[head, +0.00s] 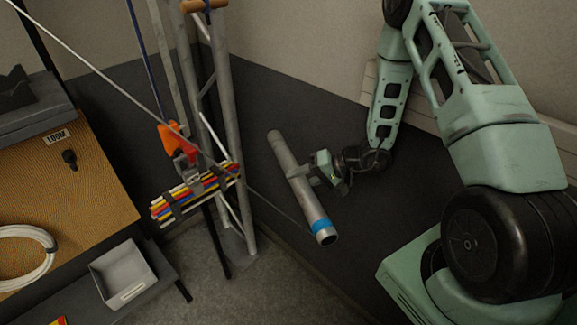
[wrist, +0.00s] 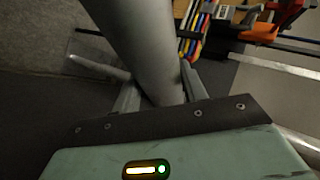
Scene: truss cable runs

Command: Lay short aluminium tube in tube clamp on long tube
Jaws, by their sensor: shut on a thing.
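The short aluminium tube (head: 290,170), grey with a blue band near its lower end, is in my gripper (head: 309,174), held in mid-air and tilted. In the wrist view the tube (wrist: 150,45) runs between the two fingers (wrist: 158,92), which are shut on it. An orange part (head: 178,143) with a grey metal piece (head: 189,176) below it sits above a bundle of coloured cables, left of the tube; it may be the tube clamp, but I cannot tell. An orange part also shows in the wrist view (wrist: 259,33). I cannot make out which tube is the long one.
Upright truss tubes (head: 226,120) stand between the held tube and the coloured cables (head: 195,193). A thin pale line crosses the head view diagonally.

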